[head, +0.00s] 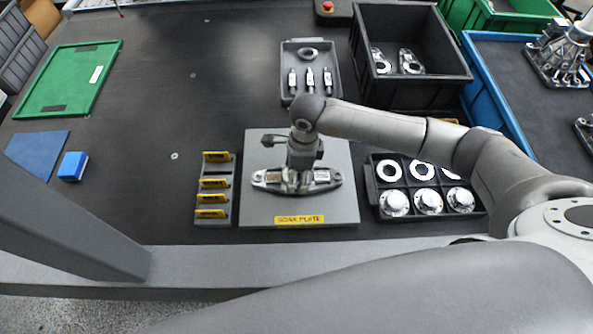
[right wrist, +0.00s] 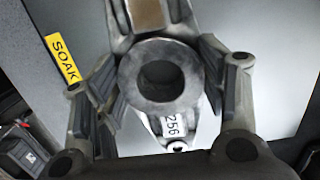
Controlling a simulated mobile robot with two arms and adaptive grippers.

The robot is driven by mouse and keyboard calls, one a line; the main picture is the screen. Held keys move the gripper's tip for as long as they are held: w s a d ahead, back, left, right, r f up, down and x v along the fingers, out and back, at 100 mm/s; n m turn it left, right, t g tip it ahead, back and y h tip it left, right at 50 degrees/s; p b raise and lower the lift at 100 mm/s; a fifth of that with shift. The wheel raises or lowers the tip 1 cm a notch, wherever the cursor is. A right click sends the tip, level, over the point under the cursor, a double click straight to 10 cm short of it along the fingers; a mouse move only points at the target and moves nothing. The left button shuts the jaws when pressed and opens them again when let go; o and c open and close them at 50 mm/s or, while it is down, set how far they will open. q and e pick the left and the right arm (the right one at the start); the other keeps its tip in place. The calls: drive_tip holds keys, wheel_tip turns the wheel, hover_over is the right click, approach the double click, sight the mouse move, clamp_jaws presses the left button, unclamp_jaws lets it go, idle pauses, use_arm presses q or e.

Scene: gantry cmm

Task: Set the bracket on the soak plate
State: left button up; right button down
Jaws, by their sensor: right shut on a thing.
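The bracket (head: 268,178) is a grey metal part with a central ring and two pointed ends. It is at the middle of the grey soak plate (head: 335,208), which carries a yellow label. In the right wrist view the bracket's ring (right wrist: 128,80) lies between my right gripper's (right wrist: 160,85) fingers, with a white tag reading 256 below it. My right gripper, also in the head view (head: 292,184), is shut on the bracket from above. The bracket looks level and at or just above the plate; contact cannot be told. The soak plate also shows in the right wrist view (right wrist: 85,22). My left gripper is not in view.
A rack of yellow tags (head: 228,212) stands left of the plate. A dark tray of round parts (head: 372,200) is close on its right. Behind are a small grey tray (head: 290,50) and a black bin (head: 440,88) with brackets. The table's left middle is mostly clear.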

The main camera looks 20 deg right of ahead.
drive_tip(key=shift+f, duration=0.15)
drive_tip(key=shift+c, duration=1.5)
unclamp_jaws()
wheel_tip(320, 180, up, 12)
drive_tip(key=d+b, duration=0.1)
drive_tip(key=shift+d, duration=0.15)
